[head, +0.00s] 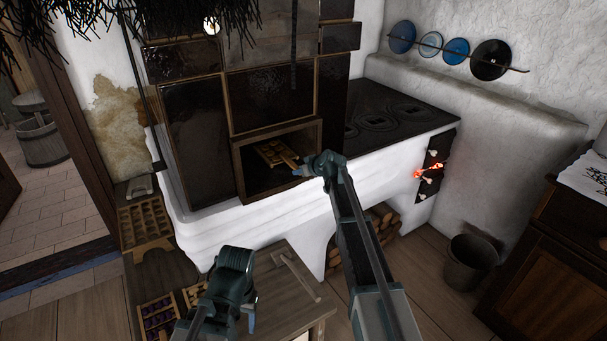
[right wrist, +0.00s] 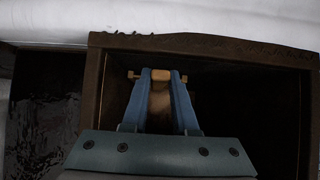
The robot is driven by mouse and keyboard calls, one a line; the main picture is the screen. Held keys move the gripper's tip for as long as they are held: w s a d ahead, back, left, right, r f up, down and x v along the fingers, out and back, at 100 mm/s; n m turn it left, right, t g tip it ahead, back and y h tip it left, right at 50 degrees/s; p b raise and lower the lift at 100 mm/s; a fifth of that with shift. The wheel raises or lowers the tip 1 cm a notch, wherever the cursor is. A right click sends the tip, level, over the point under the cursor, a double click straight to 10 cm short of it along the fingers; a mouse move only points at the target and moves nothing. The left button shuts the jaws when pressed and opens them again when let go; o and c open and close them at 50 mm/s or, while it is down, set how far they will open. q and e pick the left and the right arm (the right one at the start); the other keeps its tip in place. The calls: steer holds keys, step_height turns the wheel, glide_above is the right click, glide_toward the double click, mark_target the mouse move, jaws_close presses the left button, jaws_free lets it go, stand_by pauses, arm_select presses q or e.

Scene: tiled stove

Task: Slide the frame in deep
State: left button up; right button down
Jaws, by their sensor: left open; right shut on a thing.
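The wooden frame (head: 272,152) is a light brown slatted piece lying partly inside the dark square niche (head: 237,160) of the tiled stove. My right gripper (head: 301,170) is at the niche mouth, shut on the frame's near end. In the right wrist view, the blue fingers of my right gripper (right wrist: 162,76) reach into the niche and close on the frame's end (right wrist: 160,102). The frame's far part is hidden there in the dark. My left gripper (head: 247,310) is open and empty, low at the front over the bench, apart from the niche.
A wooden bench (head: 300,272) stands below the niche. Trays with compartments (head: 146,224) stand at left, one (head: 158,312) holding dark purple pieces. The black stove top (head: 385,120) lies right of the niche, with a glowing fire door (head: 430,170) below. A bucket (head: 472,262) stands at right.

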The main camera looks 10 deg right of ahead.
steer(key=shift+w, duration=0.15)
steer(key=c, duration=0.6)
jaws_free()
steer(key=p+v, duration=0.8)
steer(key=v, duration=0.5)
steer(key=shift+s+r, duration=0.2)
steer(key=shift+s, duration=0.1)
steer(key=shift+s+d+r, duration=0.1)
steer(key=p+v, duration=0.4)
steer(key=v, duration=0.2)
